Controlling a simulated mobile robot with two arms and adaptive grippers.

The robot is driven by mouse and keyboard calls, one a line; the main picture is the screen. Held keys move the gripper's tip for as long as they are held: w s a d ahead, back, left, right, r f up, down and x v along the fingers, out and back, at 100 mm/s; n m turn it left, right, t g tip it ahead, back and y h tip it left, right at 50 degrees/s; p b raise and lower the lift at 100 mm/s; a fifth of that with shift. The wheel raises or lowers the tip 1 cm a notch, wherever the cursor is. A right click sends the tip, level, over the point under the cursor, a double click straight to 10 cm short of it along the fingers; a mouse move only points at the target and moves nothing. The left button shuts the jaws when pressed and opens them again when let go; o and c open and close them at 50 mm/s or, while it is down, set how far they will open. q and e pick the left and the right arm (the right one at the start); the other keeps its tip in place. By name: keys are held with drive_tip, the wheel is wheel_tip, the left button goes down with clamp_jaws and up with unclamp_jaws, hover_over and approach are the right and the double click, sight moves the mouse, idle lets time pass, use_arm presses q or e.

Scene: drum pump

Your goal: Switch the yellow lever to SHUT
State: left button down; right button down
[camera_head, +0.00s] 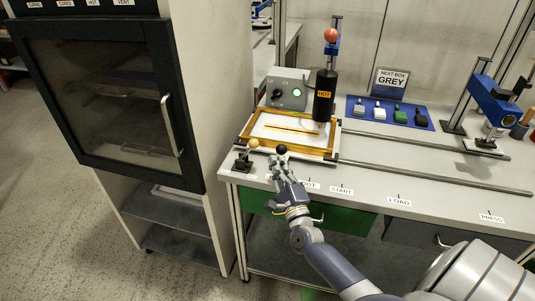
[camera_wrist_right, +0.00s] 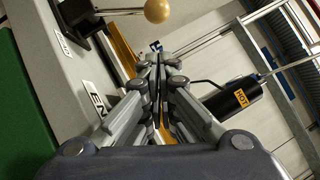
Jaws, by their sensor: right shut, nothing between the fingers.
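A lever with a tan-yellow ball knob (camera_head: 253,144) stands on a dark base at the front left corner of the bench. The ball knob also shows at the top of the right wrist view (camera_wrist_right: 158,10). A black ball knob (camera_head: 282,149) is just right of it. My right gripper (camera_head: 280,163) is shut and empty, with its fingertips right by the black knob. I cannot tell whether they touch it. In the right wrist view, its closed fingers (camera_wrist_right: 158,60) are apart from the yellow knob. The lever's SHUT marking is not readable. My left gripper is not in view.
A yellow-framed screen (camera_head: 245,137) lies behind the levers, with a black HOT cylinder (camera_head: 325,95) above it. A grey switch box (camera_head: 286,92) stands behind. A tall cabinet (camera_head: 105,95) is close on the left. The bench front edge carries START (camera_head: 341,190) and other labels.

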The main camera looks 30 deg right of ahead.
sight(248, 150)
drive_tip(key=shift+w+a+r+p, duration=0.3)
drive_tip(key=shift+w+r, duration=0.05)
drive_tip(key=shift+w, duration=0.2)
drive_tip(key=shift+w+a+r+p, duration=0.25)
drive_tip(key=shift+w+r, duration=0.1)
drive_tip(key=shift+w, duration=0.2)
drive_tip(key=shift+w+a+r, duration=0.15)
drive_tip(key=shift+w+a, duration=0.2)
drive_tip(key=shift+w, duration=0.1)
